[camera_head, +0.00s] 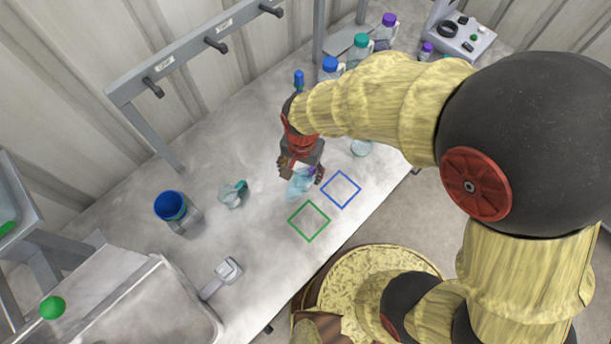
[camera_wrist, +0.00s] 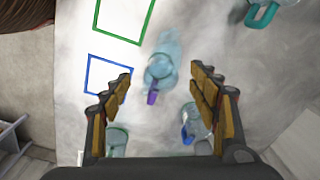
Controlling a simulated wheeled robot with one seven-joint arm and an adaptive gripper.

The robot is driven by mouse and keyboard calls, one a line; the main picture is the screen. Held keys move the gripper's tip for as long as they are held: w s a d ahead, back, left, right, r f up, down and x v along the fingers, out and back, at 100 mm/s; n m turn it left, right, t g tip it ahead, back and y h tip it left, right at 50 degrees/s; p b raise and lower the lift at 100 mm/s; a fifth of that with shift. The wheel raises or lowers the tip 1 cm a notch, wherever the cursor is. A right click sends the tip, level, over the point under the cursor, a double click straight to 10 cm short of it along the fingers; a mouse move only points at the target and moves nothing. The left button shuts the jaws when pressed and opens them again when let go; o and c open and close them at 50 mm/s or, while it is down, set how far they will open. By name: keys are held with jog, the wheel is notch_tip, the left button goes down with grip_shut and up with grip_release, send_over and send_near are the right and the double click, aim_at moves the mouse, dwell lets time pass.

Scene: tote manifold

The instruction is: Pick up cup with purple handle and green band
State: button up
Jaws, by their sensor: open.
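A clear bluish cup with a purple handle (camera_wrist: 152,97) lies in the wrist view between and beyond my fingertips, its handle pointing toward my gripper. In the head view the same cup (camera_head: 299,186) shows on the table just below my gripper (camera_head: 302,177), partly hidden by the fingers. My gripper (camera_wrist: 162,76) is open, pointing down, with one finger on each side of the cup's handle end. I cannot tell whether the fingers touch it.
A teal-handled cup (camera_head: 234,194) and a blue-rimmed container (camera_head: 172,207) stand to the left. A blue-handled cup (camera_wrist: 190,124) lies near my right finger, and a green-rimmed cup (camera_wrist: 117,140) near my left. Blue (camera_head: 341,189) and green (camera_head: 309,221) squares mark bare table.

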aim_at(302, 176)
jog(key=f, duration=0.2)
jog(key=w+f+b, duration=0.1)
jog(key=f, duration=0.1)
jog(key=shift+f, duration=0.4)
jog(key=shift+s, duration=0.1)
jog(key=shift+c, duration=0.4)
jog(key=c, duration=1.1)
jog(key=shift+r, duration=0.1)
